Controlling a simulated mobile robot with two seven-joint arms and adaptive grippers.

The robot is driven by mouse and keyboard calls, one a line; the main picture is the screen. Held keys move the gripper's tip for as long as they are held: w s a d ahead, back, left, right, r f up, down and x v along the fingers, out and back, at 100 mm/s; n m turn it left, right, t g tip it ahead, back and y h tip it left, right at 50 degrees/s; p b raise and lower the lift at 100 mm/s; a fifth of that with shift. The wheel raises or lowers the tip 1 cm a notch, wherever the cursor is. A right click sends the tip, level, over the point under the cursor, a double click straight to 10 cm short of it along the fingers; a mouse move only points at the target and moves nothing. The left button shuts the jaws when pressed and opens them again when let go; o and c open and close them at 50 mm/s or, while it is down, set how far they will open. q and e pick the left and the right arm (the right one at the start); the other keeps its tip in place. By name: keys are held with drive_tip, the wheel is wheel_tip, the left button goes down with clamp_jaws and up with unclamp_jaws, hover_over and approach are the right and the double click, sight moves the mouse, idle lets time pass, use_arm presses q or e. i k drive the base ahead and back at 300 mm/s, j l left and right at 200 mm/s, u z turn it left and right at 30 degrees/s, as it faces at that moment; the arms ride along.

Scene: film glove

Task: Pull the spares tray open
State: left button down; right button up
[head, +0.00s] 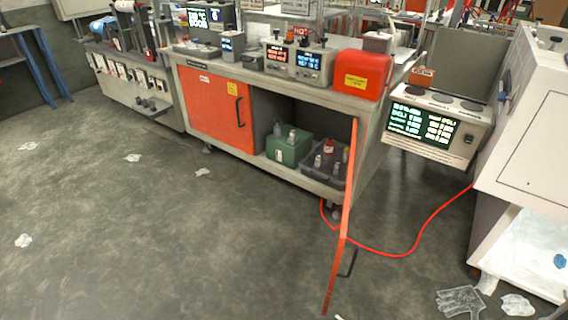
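A dark grey tray (335,170) holding several small bottles and a red item sits on the low shelf of the workbench cabinet. It may be the spares tray, but I can read no label on it. The cabinet's right orange door (343,225) stands swung open towards me, edge-on, and covers part of the tray's right side. The left orange door (215,112) is shut and has a black handle. Neither of my grippers is in view.
A green box (288,147) stands left of the tray. A red cable (420,240) lies on the floor right of the open door. Crumpled gloves (460,300) lie at the bottom right. A white machine (520,150) stands at the right. The floor left of the door is mostly clear.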

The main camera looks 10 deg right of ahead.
sight(325, 169)
drive_tip(key=i+j+u, duration=0.65)
drive_tip(key=i+u, duration=0.25)
drive_tip(key=i+z, duration=0.35)
drive_tip(key=i, duration=0.2)
drive_tip(key=i+j+z, duration=0.35)
drive_tip(key=i, duration=0.2)
drive_tip(key=i+z, duration=0.2)
drive_tip(key=z, duration=0.25)
drive_tip(key=i+z, duration=0.25)
drive_tip(key=z, duration=0.2)
drive_tip(key=i+j+z, duration=0.1)
drive_tip(key=z, duration=0.35)
drive_tip(key=i+z, duration=0.25)
drive_tip(key=z, duration=0.2)
drive_tip(key=i+j+z, duration=0.15)
drive_tip(key=z, duration=0.3)
drive_tip(key=i+j+z, duration=0.2)
drive_tip(key=z, duration=0.25)
drive_tip(key=i+j+z, duration=0.2)
drive_tip(key=z, duration=0.15)
drive_tip(key=i+j+z, duration=0.4)
drive_tip(key=k+l, duration=0.1)
